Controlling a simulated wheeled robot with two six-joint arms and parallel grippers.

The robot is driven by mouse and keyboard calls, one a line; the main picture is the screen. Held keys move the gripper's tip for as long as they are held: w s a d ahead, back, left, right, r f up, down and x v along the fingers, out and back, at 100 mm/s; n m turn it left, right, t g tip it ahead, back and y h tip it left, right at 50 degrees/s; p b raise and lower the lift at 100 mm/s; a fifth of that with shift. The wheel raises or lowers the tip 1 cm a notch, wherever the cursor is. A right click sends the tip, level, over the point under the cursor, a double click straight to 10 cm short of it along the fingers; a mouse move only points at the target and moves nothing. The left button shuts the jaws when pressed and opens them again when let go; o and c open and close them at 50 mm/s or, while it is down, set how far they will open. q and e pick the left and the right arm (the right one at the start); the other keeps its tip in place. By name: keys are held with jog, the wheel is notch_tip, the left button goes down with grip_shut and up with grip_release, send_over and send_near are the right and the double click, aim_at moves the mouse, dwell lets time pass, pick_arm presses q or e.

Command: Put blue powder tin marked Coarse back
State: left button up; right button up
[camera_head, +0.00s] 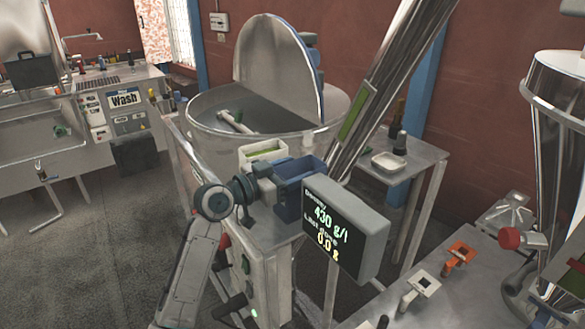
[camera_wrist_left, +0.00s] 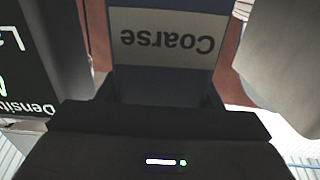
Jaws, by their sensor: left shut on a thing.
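My left gripper (camera_head: 276,186) is shut on the blue powder tin (camera_head: 300,178) and holds it beside the display box, near the large steel bowl. In the left wrist view, the tin's pale label (camera_wrist_left: 168,40) reads "Coarse" upside down, between the two dark fingers. The tin's top looks open in the head view; its contents cannot be made out. A pale tin with green inside (camera_head: 263,152) stands just behind my gripper. My right gripper is not in view.
The display box (camera_head: 345,228) reads 430 g/l and 0.0 g, close to the tin's right. A slanted steel tube (camera_head: 385,80) rises behind it. A small side table (camera_head: 425,158) holds a white dish. A bench with an orange part (camera_head: 460,252) stands at lower right.

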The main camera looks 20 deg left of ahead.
pick_arm(q)
jog(key=shift+f, duration=0.2)
jog(key=o, duration=1.6)
jog(key=shift+c, duration=0.2)
jog(key=shift+r, duration=0.1)
